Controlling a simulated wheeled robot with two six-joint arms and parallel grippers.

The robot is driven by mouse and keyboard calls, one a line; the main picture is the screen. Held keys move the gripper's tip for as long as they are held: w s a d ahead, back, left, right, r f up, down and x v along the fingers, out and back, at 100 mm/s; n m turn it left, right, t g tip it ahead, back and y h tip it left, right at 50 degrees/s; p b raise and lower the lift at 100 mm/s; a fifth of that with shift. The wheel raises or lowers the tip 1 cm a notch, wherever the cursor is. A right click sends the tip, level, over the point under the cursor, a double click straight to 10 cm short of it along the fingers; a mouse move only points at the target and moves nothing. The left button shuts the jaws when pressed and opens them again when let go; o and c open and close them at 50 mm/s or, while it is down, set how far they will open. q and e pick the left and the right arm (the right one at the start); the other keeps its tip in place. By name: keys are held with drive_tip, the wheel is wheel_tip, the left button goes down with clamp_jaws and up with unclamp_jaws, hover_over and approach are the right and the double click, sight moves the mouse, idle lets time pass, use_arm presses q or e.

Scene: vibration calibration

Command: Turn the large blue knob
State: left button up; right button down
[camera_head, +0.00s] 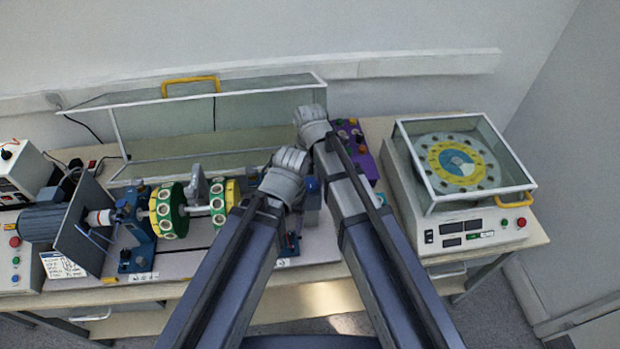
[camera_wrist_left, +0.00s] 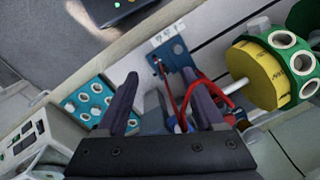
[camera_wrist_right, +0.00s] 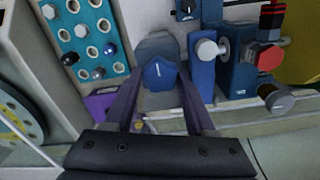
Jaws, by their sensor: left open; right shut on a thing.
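The large blue knob (camera_wrist_right: 160,75) sits on a grey mount in the right wrist view, with a white line on its face. My right gripper (camera_wrist_right: 161,78) is shut on it, one dark finger on each side. In the head view my right gripper (camera_head: 312,125) is the upper one, and its hand and arm seem to hide the knob. My left gripper (camera_head: 285,172) is lower and to the left. In the left wrist view its fingers (camera_wrist_left: 165,84) are apart, above a blue bracket (camera_wrist_left: 180,55) and red cable (camera_wrist_left: 185,100). I cannot make out the knob there.
The rotor shaft with green and yellow discs (camera_head: 168,210) lies left of my grippers. A teal socket block (camera_wrist_right: 85,40) stands close to the knob. A purple panel (camera_head: 362,160) lies right of my right arm. A glass-covered instrument (camera_head: 460,165) stands further right.

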sight(310, 182)
drive_tip(key=shift+c, duration=1.1)
unclamp_jaws()
drive_tip(key=shift+r, duration=0.15)
wheel_tip(310, 182, up, 8)
drive_tip(key=p, duration=0.7)
drive_tip(key=shift+f+p, duration=0.25)
drive_tip(key=shift+p, duration=0.15)
